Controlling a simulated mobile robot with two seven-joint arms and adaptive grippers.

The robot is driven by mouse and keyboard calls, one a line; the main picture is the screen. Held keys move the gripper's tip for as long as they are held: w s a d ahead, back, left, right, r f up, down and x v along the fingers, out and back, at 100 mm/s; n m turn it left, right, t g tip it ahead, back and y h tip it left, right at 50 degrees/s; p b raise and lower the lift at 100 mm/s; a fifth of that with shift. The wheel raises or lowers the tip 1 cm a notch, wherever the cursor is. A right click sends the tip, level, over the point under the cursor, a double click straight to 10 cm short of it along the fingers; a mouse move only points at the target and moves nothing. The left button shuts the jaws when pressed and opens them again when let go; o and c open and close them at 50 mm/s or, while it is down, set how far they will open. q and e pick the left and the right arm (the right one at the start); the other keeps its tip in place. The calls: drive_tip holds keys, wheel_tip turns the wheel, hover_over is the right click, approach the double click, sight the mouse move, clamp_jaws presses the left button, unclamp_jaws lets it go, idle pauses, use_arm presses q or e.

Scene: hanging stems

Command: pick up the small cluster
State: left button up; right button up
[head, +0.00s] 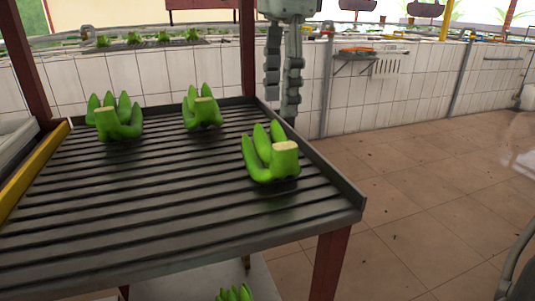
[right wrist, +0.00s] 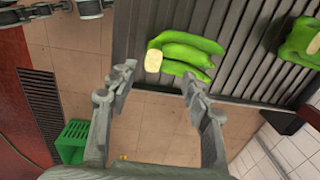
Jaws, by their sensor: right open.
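Three green banana clusters with pale cut stems lie on the ribbed dark table (head: 120,215) in the head view: a left cluster (head: 118,128), a middle cluster (head: 203,113) and a right cluster (head: 268,160). The middle one looks smallest there, but distance makes this unsure. My right gripper (head: 281,98) is open and empty, hanging near the table's right edge with fingers down. In the right wrist view, its fingers (right wrist: 155,85) are apart. One three-fingered cluster (right wrist: 185,52) lies just beyond them, its stem towards the left finger; they do not touch it. Grey gripper-like links (right wrist: 62,10) show top left, cut off.
Another cluster (head: 235,293) shows on a lower level, mostly cut off. The table has a raised rim (head: 325,170) and red posts (head: 248,50). A green crate (right wrist: 72,142) stands on the floor. Open tiled floor (head: 430,200) lies to the right.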

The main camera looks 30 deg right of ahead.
sight(282, 146)
drive_tip(key=f, duration=0.4)
drive_tip(key=s+f, duration=0.1)
drive_tip(key=f, duration=0.1)
drive_tip(key=shift+d+f, duration=0.1)
drive_tip(key=shift+f, duration=0.1)
drive_tip(key=shift+w+f, duration=0.15)
drive_tip(key=shift+f, duration=0.4)
drive_tip(key=shift+c, duration=0.6)
drive_tip(key=shift+r, duration=0.1)
clamp_jaws()
